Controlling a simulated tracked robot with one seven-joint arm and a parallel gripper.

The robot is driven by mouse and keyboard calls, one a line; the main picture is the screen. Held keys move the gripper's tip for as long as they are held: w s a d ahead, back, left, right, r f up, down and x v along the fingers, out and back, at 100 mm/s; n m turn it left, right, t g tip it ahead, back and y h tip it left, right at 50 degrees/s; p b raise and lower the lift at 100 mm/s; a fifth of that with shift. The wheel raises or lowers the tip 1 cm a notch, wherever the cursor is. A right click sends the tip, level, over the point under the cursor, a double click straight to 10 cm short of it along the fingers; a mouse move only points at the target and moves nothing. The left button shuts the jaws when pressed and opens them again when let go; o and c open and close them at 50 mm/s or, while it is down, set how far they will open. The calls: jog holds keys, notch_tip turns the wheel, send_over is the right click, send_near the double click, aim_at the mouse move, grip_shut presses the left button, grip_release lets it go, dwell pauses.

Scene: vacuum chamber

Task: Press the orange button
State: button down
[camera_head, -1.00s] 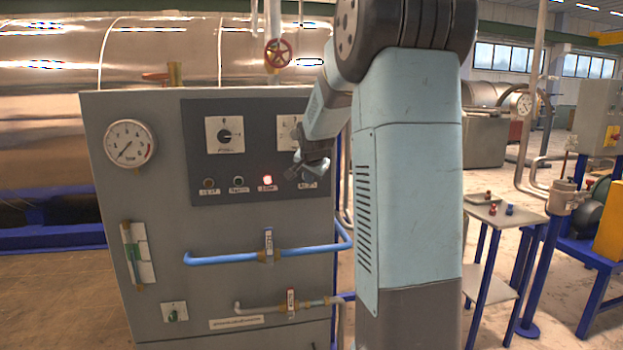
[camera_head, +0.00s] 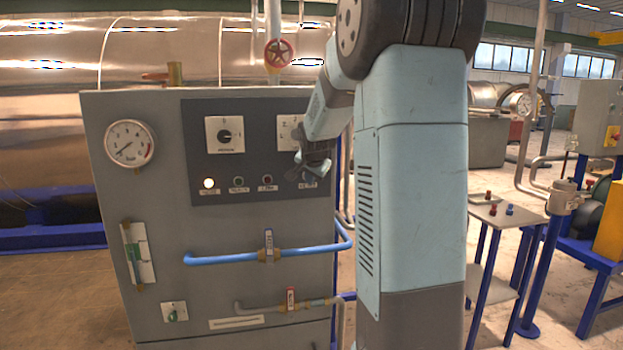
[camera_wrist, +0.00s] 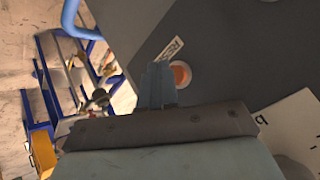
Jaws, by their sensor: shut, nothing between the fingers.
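The orange button (camera_wrist: 181,73) is round and sits on the dark panel in the wrist view, beside a white label. In the head view it is hidden behind my gripper, above the panel's lower right label (camera_head: 308,185). My gripper (camera_wrist: 156,72) is shut and empty. Its fingertips overlap the button's left edge in the wrist view. It also shows in the head view (camera_head: 314,168), in front of the panel's right side. I cannot tell whether the fingertips touch the button.
The dark panel (camera_head: 260,150) carries a rotary knob (camera_head: 224,135), a lit lamp (camera_head: 208,183) and two unlit lamps. A pressure gauge (camera_head: 130,143) is on the grey cabinet's left. A blue pipe (camera_head: 215,258) runs below. A small table (camera_head: 500,217) stands at right.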

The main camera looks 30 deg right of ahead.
jog(key=shift+s, duration=0.25)
jog(key=s, duration=0.1)
jog(key=s+a, duration=0.1)
jog(key=s, duration=0.2)
jog(key=shift+s+a, duration=0.25)
jog(key=shift+s, duration=0.1)
dwell(0.8)
jog(key=s+a+n+g+y, duration=0.1)
jog(key=s+a+n, duration=0.5)
jog(key=s, duration=1)
jog(key=s+a+n+g+y, duration=0.1)
jog(key=s+a+n, duration=0.4)
jog(key=s+a, duration=0.8)
jog(key=s+y, duration=0.1)
jog(key=s, duration=0.2)
jog(key=shift+f+n+g, duration=0.25)
jog(key=shift+n+g, duration=0.05)
jog(key=shift+n, duration=0.1)
